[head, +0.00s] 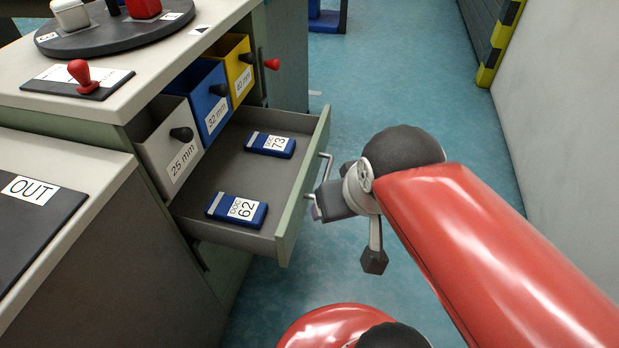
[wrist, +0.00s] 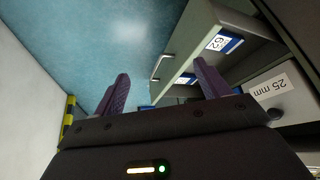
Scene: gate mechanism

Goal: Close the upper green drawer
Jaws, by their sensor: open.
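The upper green drawer (head: 302,196) stands pulled out of the cabinet, with a pale green front and a grey inside. Two blue boxes lie in it, DOC 73 (head: 270,144) and DOC 62 (head: 237,209). A silver bar handle (head: 326,168) is on its front; the handle also shows in the wrist view (wrist: 161,67). My gripper (head: 322,203) is just outside the drawer front, beside the lower end of the handle. In the wrist view its purple fingers (wrist: 163,83) are apart, with the handle beyond and between their tips. I cannot tell whether anything touches.
Bins marked 25 mm (head: 168,148), 32 mm (head: 204,98) and 40 mm (head: 235,66) sit above the drawer. A counter with a red-knobbed stamp (head: 82,74) and a dark round tray (head: 115,34) is above. Blue floor (head: 400,70) is open between cabinet and right wall.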

